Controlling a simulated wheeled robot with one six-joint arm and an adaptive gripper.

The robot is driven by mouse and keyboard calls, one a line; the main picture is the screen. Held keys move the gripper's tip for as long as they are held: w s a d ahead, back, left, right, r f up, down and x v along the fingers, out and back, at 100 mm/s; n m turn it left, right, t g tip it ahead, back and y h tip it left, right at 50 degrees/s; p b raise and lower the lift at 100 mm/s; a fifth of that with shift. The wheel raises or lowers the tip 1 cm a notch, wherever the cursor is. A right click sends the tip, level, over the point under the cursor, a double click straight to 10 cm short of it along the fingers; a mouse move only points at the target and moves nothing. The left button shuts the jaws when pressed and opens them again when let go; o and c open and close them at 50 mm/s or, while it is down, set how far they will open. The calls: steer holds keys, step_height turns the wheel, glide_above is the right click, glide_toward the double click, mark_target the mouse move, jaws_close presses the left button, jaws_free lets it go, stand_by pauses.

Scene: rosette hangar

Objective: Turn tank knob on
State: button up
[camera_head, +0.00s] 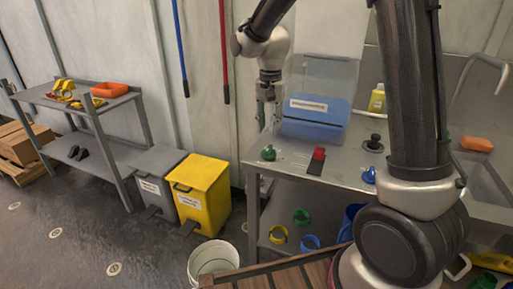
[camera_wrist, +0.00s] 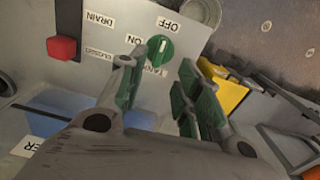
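The green tank knob (camera_wrist: 160,50) sits on a light grey panel with OFF, ON and TANK labels around it. A short white mark shows on it; I cannot tell for sure which label it points to. In the head view the knob (camera_head: 268,153) is at the bench's front left corner. My gripper (camera_head: 268,103) hangs above it, fingers down. In the wrist view my gripper (camera_wrist: 160,82) is open and empty, its green-padded fingers apart, with the knob showing just beyond the gap between the tips. No contact shows.
A red valve handle (camera_head: 318,154) is beside the knob, by DRAIN and CLOSED labels. A tank with blue contents (camera_head: 322,128) stands behind. A black knob (camera_head: 373,143) is to the right. Yellow bin (camera_head: 203,187) and white bucket (camera_head: 212,261) stand on the floor.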

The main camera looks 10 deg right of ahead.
mark_target(269, 147)
steer(key=shift+f+m, duration=0.25)
steer(key=shift+m, duration=0.05)
step_height(269, 147, down, 7)
steer(key=shift+f, duration=0.2)
steer(key=shift+c, duration=0.4)
jaws_close()
